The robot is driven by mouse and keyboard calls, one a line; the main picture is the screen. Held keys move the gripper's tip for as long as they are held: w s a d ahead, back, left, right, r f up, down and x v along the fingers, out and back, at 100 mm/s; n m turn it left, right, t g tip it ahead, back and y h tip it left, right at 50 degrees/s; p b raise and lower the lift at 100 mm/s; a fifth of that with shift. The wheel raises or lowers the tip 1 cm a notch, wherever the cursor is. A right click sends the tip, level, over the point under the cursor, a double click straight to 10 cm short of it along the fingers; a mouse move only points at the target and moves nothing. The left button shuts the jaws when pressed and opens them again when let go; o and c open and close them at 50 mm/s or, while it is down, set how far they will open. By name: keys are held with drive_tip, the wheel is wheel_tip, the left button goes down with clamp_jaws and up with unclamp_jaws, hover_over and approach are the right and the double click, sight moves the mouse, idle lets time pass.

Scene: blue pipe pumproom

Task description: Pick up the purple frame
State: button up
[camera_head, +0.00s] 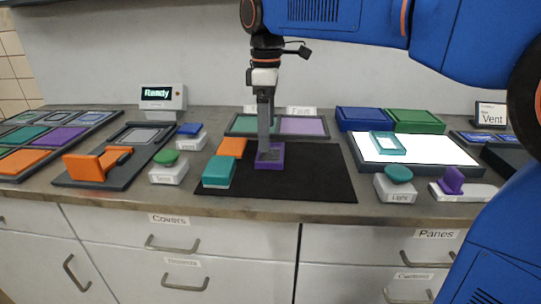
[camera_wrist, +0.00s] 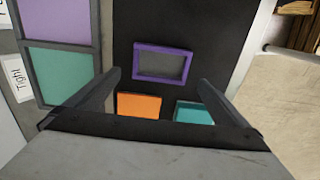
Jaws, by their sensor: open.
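The purple frame (camera_head: 268,166) lies flat on the black mat, left of its middle in the head view. It also shows in the wrist view (camera_wrist: 163,46) as a small rectangular ring around a grey inside. My gripper (camera_head: 264,147) points down at the frame in the head view, its tips overlapping the frame's back part. In the wrist view my gripper (camera_wrist: 159,77) is open and empty, with its fingers spread wider than the frame. The frame lies just beyond the fingertips there. Whether the fingers touch it cannot be told.
An orange block (camera_head: 232,147) and a teal block (camera_head: 219,171) lie left of the frame on the mat (camera_head: 310,180). A two-pane tray (camera_head: 303,125) stands behind. A lit white panel (camera_head: 425,150) with a teal frame (camera_head: 388,143) is right. The mat's right half is clear.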

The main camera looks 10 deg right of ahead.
sight(271, 152)
drive_tip(key=shift+s+d+f, duration=0.1)
drive_tip(key=shift+d+f, duration=0.15)
drive_tip(key=shift+f, duration=1.15)
drive_tip(key=shift+s+d+f, duration=0.1)
drive_tip(key=shift+d+f, duration=0.1)
drive_tip(key=shift+f, duration=1.15)
drive_tip(key=shift+c, duration=0.3)
drive_tip(key=c, duration=0.9)
